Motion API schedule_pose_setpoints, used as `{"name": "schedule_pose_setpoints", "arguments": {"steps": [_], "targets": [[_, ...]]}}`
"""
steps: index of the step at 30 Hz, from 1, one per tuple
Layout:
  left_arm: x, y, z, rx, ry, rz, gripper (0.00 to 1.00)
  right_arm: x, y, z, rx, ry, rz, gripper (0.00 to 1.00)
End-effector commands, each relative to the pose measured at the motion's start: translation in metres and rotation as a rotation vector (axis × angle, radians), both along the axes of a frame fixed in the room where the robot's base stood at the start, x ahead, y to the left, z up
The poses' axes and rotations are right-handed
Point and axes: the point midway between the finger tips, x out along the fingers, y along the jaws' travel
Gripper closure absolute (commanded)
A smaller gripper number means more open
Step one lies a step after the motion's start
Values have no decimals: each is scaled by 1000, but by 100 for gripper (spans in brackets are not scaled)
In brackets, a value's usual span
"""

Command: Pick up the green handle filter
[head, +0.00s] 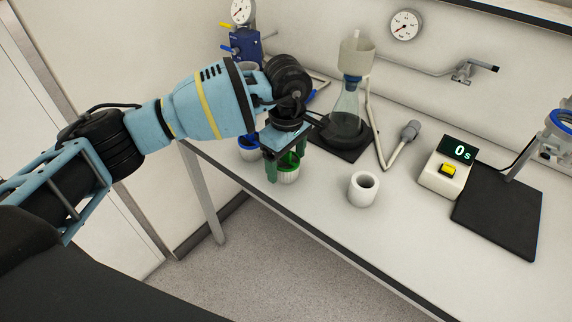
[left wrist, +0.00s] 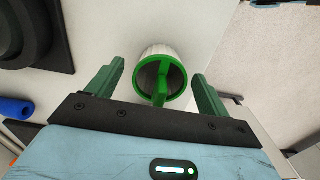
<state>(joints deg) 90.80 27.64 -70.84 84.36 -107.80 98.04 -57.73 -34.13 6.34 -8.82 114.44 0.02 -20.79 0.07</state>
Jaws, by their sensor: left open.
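The green handle filter (left wrist: 160,75) is a white ribbed cup with a green rim and a green handle bar across its top. In the left wrist view it sits between the two green fingers of my left gripper (left wrist: 157,85), with a gap on each side. In the head view the filter (head: 288,172) stands on the bench near its front edge, partly hidden by my left gripper (head: 283,167), which is over it and open. My right gripper is not in view.
A blue handle filter (head: 249,152) stands close left of my gripper. A white empty holder (head: 363,189) is to the right. The front middle bench is clear.

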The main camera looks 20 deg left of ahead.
Motion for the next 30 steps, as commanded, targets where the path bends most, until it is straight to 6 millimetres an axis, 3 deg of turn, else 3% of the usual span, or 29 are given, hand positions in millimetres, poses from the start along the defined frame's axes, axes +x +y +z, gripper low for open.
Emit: {"name": "schedule_pose_setpoints", "arguments": {"steps": [4,11,22,30], "targets": [[0,0,-13,-1,1,0,20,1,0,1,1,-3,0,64],[0,0,-14,0,0,0,20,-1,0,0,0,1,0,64],[0,0,-14,0,0,0,66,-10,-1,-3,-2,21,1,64],[0,0,-13,0,-1,0,68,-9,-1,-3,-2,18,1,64]]}}
